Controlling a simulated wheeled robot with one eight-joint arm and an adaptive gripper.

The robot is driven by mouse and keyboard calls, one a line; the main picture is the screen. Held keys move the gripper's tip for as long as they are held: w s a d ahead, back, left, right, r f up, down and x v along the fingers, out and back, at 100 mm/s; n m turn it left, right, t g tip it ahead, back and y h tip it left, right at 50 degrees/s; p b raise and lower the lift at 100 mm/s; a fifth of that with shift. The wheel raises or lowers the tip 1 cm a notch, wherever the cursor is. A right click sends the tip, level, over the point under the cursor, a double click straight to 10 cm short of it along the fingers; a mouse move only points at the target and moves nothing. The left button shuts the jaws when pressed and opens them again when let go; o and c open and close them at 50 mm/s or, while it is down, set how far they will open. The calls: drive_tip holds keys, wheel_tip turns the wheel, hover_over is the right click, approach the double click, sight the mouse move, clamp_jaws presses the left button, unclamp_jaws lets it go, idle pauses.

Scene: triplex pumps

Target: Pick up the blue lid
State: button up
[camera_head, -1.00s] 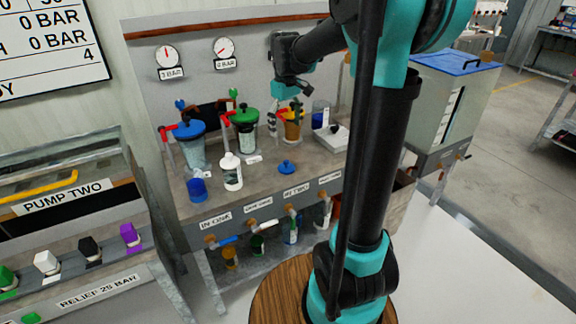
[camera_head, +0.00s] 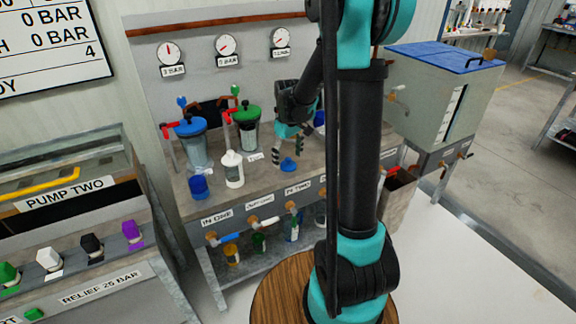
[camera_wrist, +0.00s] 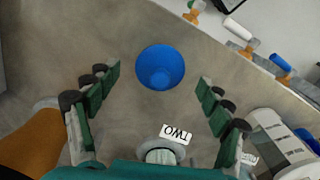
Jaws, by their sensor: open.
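The small blue lid (camera_head: 288,165) with a raised knob lies on the grey bench top, behind the front edge labels. In the wrist view the lid (camera_wrist: 160,67) shows as a round blue disc between the two fingertip lines. My gripper (camera_head: 288,154) is open and empty, pointing down over the bench just behind and above the lid. In the wrist view the dark green fingers (camera_wrist: 160,78) stand apart on either side of the lid, and neither touches it.
A white bottle (camera_head: 232,169) and a blue cup (camera_head: 198,187) stand left of the lid. Blue-lidded (camera_head: 190,128) and green-lidded (camera_head: 246,114) vessels stand behind. Valves (camera_head: 253,220) line the front edge.

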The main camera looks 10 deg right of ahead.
drive_tip(key=shift+f, duration=0.55)
drive_tip(key=c, duration=1)
drive_tip(key=shift+r, duration=0.1)
drive_tip(key=shift+c, duration=0.6)
